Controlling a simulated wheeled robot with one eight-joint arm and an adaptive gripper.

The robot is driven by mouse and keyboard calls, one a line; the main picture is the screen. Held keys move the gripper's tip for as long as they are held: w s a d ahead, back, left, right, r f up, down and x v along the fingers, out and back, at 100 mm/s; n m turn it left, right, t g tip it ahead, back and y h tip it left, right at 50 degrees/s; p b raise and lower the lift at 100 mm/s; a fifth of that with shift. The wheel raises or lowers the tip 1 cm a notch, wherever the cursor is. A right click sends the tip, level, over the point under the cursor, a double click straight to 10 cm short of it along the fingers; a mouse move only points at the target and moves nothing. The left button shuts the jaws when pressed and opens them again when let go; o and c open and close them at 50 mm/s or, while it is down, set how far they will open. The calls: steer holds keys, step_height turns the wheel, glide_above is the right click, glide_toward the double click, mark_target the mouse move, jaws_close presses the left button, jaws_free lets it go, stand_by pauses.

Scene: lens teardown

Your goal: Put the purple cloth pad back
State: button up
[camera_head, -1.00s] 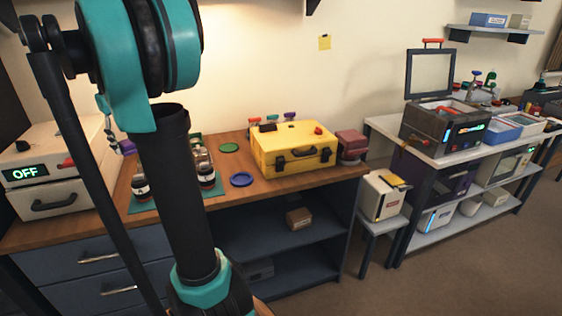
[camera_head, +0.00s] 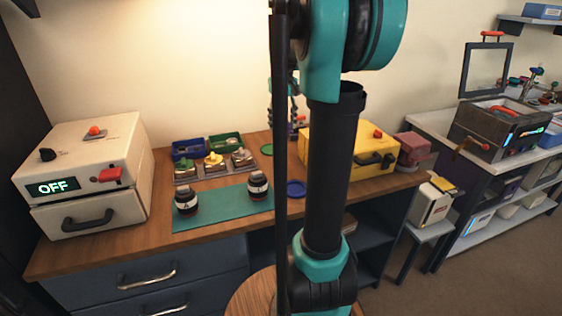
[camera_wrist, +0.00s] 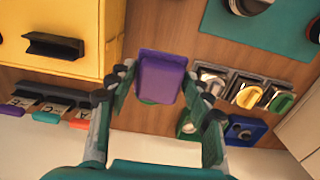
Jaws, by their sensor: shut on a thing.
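The purple cloth pad (camera_wrist: 160,78) is a small block with rounded corners, in the middle of the wrist view. My gripper (camera_wrist: 164,84) is shut on it, with a finger at either side. The pad is above the wooden bench, partly covering a green disc. In the head view my gripper (camera_head: 283,108) is beyond the green disc (camera_head: 266,150) and left of the yellow case (camera_head: 350,150); my arm partly hides it, and I cannot make out the pad there. A dark rack (camera_wrist: 52,93) with several coloured, lettered tabs stands beside the yellow case in the wrist view.
A teal mat (camera_head: 222,209) holds two dark jars (camera_head: 187,202). Metal trays (camera_head: 214,165) and blue (camera_head: 188,149) and green bins stand behind it. A white box marked OFF (camera_head: 85,180) is at the left. A blue ring (camera_head: 296,188) lies on the bare wood.

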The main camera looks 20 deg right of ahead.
mark_target(282, 131)
step_height(282, 131, down, 15)
steer(key=shift+a+f, duration=0.1)
steer(key=shift+f, duration=0.05)
stand_by(0.4)
steer(key=o, duration=1.2)
step_height(282, 131, up, 12)
steer(key=shift+r, duration=0.1)
